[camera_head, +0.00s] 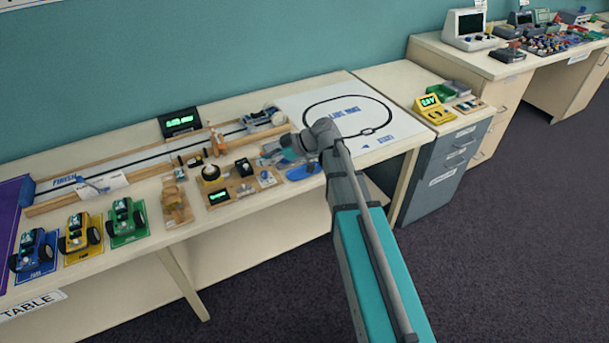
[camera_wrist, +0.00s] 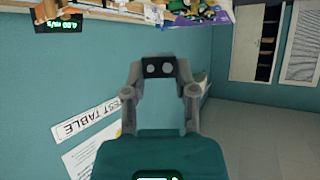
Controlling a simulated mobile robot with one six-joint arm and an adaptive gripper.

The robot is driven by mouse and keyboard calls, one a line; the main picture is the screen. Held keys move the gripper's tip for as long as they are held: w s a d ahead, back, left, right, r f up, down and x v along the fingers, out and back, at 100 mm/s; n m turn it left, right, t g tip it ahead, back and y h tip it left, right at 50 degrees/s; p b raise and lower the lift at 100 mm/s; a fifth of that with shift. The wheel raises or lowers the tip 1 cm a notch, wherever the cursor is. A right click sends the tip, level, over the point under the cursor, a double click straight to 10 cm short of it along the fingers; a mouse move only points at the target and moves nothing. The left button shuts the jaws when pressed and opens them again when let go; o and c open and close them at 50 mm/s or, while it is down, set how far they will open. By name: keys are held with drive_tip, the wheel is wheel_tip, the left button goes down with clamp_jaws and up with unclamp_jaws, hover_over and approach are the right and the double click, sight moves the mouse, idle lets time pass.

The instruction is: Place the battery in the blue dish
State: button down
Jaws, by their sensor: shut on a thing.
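A black block with two round pale spots on its face, which looks like the battery (camera_wrist: 158,67), is held between the fingertips of my gripper (camera_wrist: 158,72) in the wrist view. In the head view my gripper (camera_head: 274,150) is over the table, at the end of my arm. I cannot make out the battery there. The blue dish (camera_head: 303,172) lies on the table near its front edge, just right of and below my gripper in the picture. The dish does not show clearly in the wrist view.
Left of my gripper stand a small black box (camera_head: 244,168), a wooden board with a green display (camera_head: 219,197) and a tape roll (camera_head: 211,174). A white track sheet (camera_head: 385,125) lies behind my arm. Toy cars, including a green one (camera_head: 125,218), stand at the left.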

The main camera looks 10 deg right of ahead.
drive_tip(key=w+d+f+m+t+b, duration=0.1)
drive_tip(key=d+f+b, duration=0.1)
drive_tip(key=d, duration=1)
drive_tip(key=d+f+m+t+h+b, duration=0.1)
drive_tip(key=d+f+m+t, duration=0.1)
drive_tip(key=d, duration=1)
drive_tip(key=shift+w+b, duration=0.35)
drive_tip(key=shift+b, duration=0.05)
drive_tip(key=shift+f, duration=0.2)
drive_tip(key=w+a+f+b, duration=0.5)
drive_tip(key=w+f+b, duration=0.1)
drive_tip(key=w+a+f+b, duration=0.3)
drive_tip(key=shift+w+a, duration=0.35)
drive_tip(key=shift+w, duration=0.05)
drive_tip(key=shift+r, duration=0.1)
